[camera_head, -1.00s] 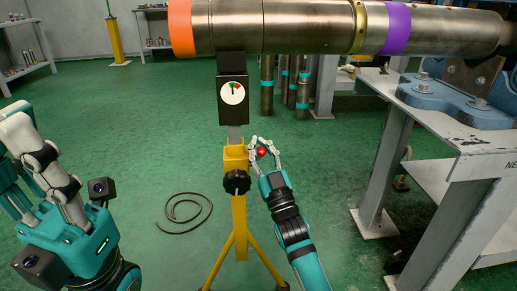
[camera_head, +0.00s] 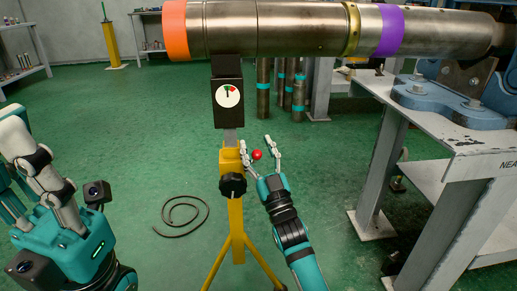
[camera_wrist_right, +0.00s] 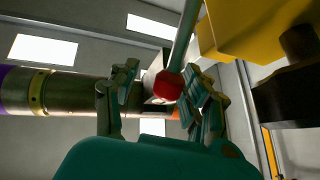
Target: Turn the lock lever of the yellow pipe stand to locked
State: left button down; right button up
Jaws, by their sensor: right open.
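The yellow pipe stand (camera_head: 237,215) stands upright on its tripod legs, under the pipe. Its lock lever ends in a red ball (camera_head: 257,155) just right of the yellow post. In the right wrist view the red ball (camera_wrist_right: 168,87) sits on a grey lever rod (camera_wrist_right: 184,42). My right gripper (camera_head: 255,143) is open, with one finger on each side of the ball and gaps showing. The stand's black knob (camera_head: 232,185) is on the front of the post. My left gripper (camera_head: 40,165) is at the left edge, away from the stand; its fingertips are unclear.
A steel pipe (camera_head: 300,28) with orange, gold and purple bands spans the top. A black block with a dial gauge (camera_head: 228,95) sits between pipe and stand. A grey workbench (camera_head: 455,130) is at right. A coiled dark hose (camera_head: 182,215) lies on the green floor.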

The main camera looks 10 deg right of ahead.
jog(key=v, duration=1.2)
